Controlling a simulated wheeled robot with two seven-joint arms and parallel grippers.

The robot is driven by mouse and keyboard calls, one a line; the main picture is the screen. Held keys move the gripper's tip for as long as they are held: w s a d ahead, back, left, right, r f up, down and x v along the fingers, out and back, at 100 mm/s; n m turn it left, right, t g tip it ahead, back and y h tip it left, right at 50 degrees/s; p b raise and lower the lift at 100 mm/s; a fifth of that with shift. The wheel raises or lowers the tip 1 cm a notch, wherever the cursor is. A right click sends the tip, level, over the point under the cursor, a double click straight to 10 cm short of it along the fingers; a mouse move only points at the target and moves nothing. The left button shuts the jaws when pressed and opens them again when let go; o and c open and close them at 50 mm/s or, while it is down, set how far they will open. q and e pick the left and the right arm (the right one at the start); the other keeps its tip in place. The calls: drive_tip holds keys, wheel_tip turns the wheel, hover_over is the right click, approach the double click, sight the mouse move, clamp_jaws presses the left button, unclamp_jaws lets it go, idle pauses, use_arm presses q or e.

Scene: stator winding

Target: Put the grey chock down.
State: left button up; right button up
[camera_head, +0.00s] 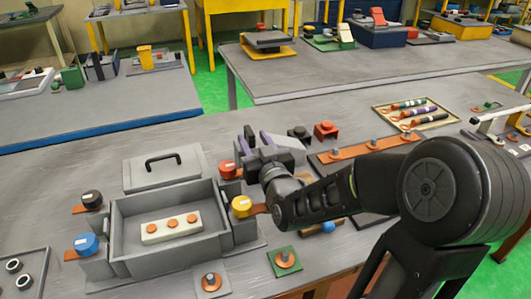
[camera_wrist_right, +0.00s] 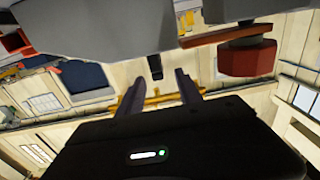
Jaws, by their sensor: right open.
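My right gripper (camera_head: 256,142) is above the table, just behind the right rear corner of the grey open box (camera_head: 120,235). Its two purple-grey fingers are apart, and they also show in the right wrist view (camera_wrist_right: 158,92) with nothing clasped between them. A grey block (camera_head: 288,142), perhaps the grey chock, lies just right of the fingers, partly hidden by the gripper; I cannot tell if they touch. A black chock (camera_head: 300,133) and a red chock (camera_head: 326,130) stand behind it. My left gripper is not in view.
The box has black, blue, red and yellow round terminals at its sides and a white block (camera_head: 170,228) inside. Its grey lid (camera_head: 165,170) lies behind. An orange-brown strip (camera_head: 365,149) and a tray of coloured rods (camera_head: 411,113) are right. The table behind the lid is clear.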

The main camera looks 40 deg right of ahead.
sight(252, 136)
drive_tip(key=shift+w, duration=0.15)
drive_tip(key=shift+x, duration=1.25)
drive_tip(key=shift+d+p, duration=0.1)
drive_tip(key=shift+p, duration=0.2)
drive_tip(key=shift+w+d, duration=0.1)
drive_tip(key=shift+w, duration=0.15)
drive_tip(key=p+x, duration=0.1)
drive_tip(key=x, duration=0.3)
drive_tip(key=shift+w+d+f, duration=0.1)
drive_tip(key=shift+w+d, duration=0.05)
drive_tip(key=shift+d, duration=0.05)
drive_tip(key=shift+c, duration=0.3)
clamp_jaws()
